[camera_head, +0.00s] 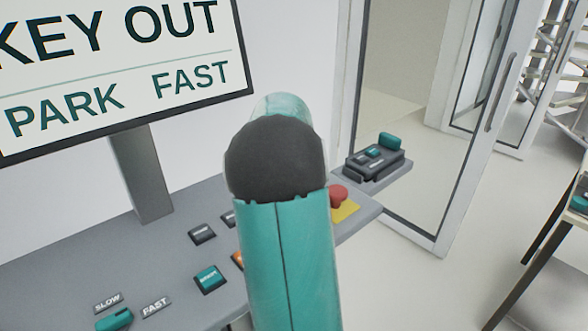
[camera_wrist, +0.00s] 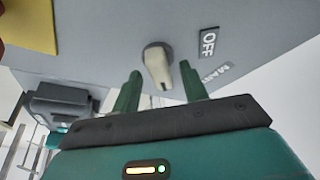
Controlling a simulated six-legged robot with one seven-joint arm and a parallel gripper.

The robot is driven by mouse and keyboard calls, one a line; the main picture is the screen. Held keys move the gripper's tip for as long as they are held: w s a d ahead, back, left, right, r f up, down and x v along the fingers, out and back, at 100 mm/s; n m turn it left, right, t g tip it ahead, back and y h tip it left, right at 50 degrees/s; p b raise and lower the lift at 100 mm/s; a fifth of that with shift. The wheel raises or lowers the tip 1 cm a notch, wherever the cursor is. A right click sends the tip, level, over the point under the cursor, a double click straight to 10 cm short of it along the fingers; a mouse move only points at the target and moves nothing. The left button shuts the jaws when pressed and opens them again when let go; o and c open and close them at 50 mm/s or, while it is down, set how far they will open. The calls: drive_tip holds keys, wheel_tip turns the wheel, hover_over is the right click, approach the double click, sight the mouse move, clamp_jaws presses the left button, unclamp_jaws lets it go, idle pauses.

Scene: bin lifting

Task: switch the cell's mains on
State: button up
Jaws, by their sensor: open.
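In the wrist view a cream rotary knob (camera_wrist: 155,57) sits on the grey face of the console. Its long grip points down the picture, towards my gripper. A dark OFF label (camera_wrist: 208,42) is to its right, and a pale label beginning MAI (camera_wrist: 214,73) is below that. My gripper (camera_wrist: 161,72) is open, with one green finger on each side of the knob's lower end. I cannot tell whether either finger touches it. In the head view my arm hides the gripper and the knob.
The console (camera_head: 80,262) carries several buttons, a SLOW/FAST switch (camera_head: 114,319) and a red stop button (camera_head: 338,196) on yellow. A screen (camera_head: 120,60) above reads KEY OUT, PARK, FAST. A dark device (camera_head: 375,160) stands by the glass door (camera_head: 408,120). A table (camera_head: 540,260) is at right.

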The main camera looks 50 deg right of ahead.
drive_tip(key=v, duration=1.3)
drive_tip(key=shift+s, duration=0.1)
drive_tip(key=a+n+t+y, duration=0.25)
drive_tip(key=a+n, duration=0.35)
drive_tip(key=a, duration=1.9)
drive_tip(key=s+a+f+n, duration=0.3)
drive_tip(key=s+a, duration=0.2)
drive_tip(key=a, duration=0.4)
drive_tip(key=s+a+f+n+y, duration=0.1)
drive_tip(key=s+a+f+n, duration=0.1)
drive_tip(key=s+a, duration=0.4)
drive_tip(key=a+f+t, duration=0.1)
drive_tip(key=a, duration=0.3)
drive_tip(key=shift+f+n, duration=0.2)
drive_tip(key=shift+n, duration=0.2)
drive_tip(key=shift+w, duration=0.1)
drive_tip(key=shift+c, duration=0.2)
